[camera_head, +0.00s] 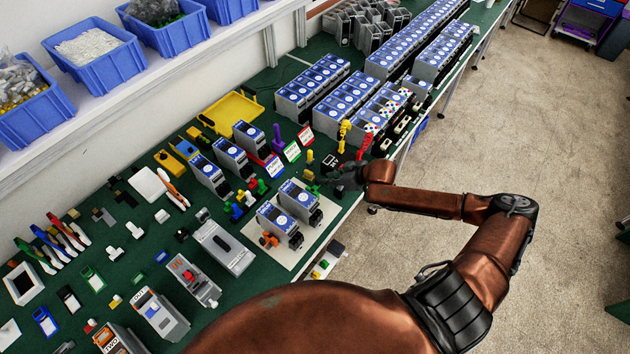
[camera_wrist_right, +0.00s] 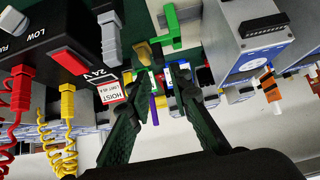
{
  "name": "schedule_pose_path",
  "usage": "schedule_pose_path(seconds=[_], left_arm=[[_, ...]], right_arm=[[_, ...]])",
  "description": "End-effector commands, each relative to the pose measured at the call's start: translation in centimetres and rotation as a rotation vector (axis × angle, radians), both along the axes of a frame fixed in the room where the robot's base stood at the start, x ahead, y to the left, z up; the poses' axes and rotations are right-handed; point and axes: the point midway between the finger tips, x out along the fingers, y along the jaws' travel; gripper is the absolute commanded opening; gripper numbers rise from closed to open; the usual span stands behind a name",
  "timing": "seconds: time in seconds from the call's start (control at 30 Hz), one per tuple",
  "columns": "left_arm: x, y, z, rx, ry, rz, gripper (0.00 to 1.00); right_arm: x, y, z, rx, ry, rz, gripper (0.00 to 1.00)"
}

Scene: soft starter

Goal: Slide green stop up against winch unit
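A green stop (camera_wrist_right: 172,28) shows at the top of the right wrist view, in front of the open fingers. It also shows small in the head view (camera_head: 313,189), close to the gripper. A grey and blue unit (camera_wrist_right: 250,45) stands to its right in the wrist view, with a gap between them. Two such units stand on a pale plate in the head view, a rear one (camera_head: 299,198) and a front one (camera_head: 278,222). I cannot read which is the winch unit. My right gripper (camera_wrist_right: 160,95) is open and empty; it also shows in the head view (camera_head: 337,177). My left gripper is not in view.
A yellow block (camera_wrist_right: 146,54) sits beside the green stop. A dark 24 V box (camera_wrist_right: 75,40) with red and yellow coiled leads and a HOIST card (camera_wrist_right: 111,92) stand close on the left. Several units crowd the green bench behind; open floor (camera_head: 480,130) lies to the right.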

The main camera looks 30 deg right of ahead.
Motion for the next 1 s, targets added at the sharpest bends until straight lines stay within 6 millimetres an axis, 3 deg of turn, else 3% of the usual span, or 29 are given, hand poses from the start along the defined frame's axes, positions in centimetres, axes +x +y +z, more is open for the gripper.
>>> schedule_pose_path(seconds=[0.3, 0.6, 1.0], left_arm=[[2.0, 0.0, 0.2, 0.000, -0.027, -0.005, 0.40], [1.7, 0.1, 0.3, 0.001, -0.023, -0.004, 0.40], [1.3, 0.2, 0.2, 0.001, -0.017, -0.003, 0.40]], right_arm=[[2.5, 1.1, -2.8, 0.003, -0.001, -0.001, 0.19], [4.8, 2.0, -5.4, -0.001, 0.000, -0.001, 0.19], [5.1, 2.1, -5.8, 0.000, 0.000, 0.000, 0.15]])
